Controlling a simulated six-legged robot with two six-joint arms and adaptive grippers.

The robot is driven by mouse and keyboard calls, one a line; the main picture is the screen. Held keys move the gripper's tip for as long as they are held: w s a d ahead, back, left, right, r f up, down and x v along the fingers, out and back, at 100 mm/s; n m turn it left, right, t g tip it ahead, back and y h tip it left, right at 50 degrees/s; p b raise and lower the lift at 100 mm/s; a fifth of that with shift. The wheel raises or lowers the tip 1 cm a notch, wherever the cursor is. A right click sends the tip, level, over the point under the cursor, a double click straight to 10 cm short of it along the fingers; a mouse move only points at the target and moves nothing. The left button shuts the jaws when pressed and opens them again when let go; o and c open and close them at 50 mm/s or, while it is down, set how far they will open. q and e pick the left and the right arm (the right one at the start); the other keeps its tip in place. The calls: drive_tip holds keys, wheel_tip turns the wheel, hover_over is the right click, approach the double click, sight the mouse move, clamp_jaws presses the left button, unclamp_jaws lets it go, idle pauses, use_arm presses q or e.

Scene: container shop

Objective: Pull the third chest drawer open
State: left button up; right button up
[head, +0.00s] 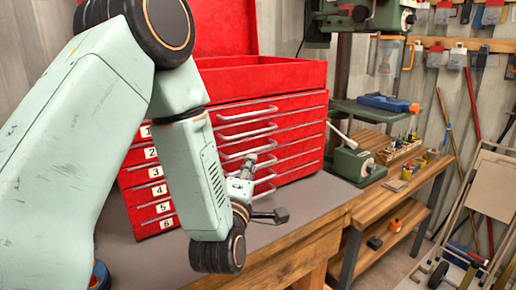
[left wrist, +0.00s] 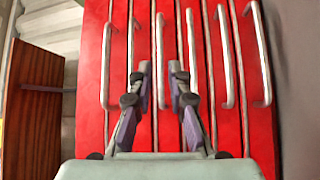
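The red tool chest (head: 315,115) stands on the workbench, with drawers labelled 1 to 6 from top to bottom. All its drawers look shut. The third drawer, with label 3 (head: 155,172), has a silver bar handle (head: 268,149). My left gripper (head: 250,161) is at the chest front by this handle; my arm hides part of the drawers. In the left wrist view the handles run up and down, and the gripper (left wrist: 161,72) is open, its fingers on either side of the third handle (left wrist: 160,35) from the left. I cannot tell whether they touch it. My right gripper is out of view.
The grey bench top (head: 325,197) is clear in front of the chest. A lower wooden bench (head: 400,186) is further right.

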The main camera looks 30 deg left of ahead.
sight(252, 151)
use_arm(q)
drive_tip(key=shift+w+a+r+p, duration=0.2)
drive_tip(key=shift+w+a, duration=0.15)
drive_tip(key=shift+a, duration=0.3)
drive_tip(key=shift+w+a+r+p, duration=0.15)
drive_tip(key=shift+w+a, duration=0.2)
drive_tip(key=shift+a, duration=0.25)
drive_tip(key=w, duration=0.4)
drive_tip(key=shift+w+a+r, duration=0.1)
drive_tip(key=shift+w, duration=0.3)
drive_tip(key=shift+a+r, duration=0.1)
drive_tip(key=shift+a, duration=0.05)
drive_tip(key=shift+s+a, duration=0.15)
drive_tip(key=shift+a, duration=0.3)
drive_tip(key=shift+w+d, duration=0.35)
drive_tip(key=shift+w, duration=0.05)
drive_tip(key=c, duration=0.4)
drive_tip(key=shift+s+a, duration=0.15)
clamp_jaws()
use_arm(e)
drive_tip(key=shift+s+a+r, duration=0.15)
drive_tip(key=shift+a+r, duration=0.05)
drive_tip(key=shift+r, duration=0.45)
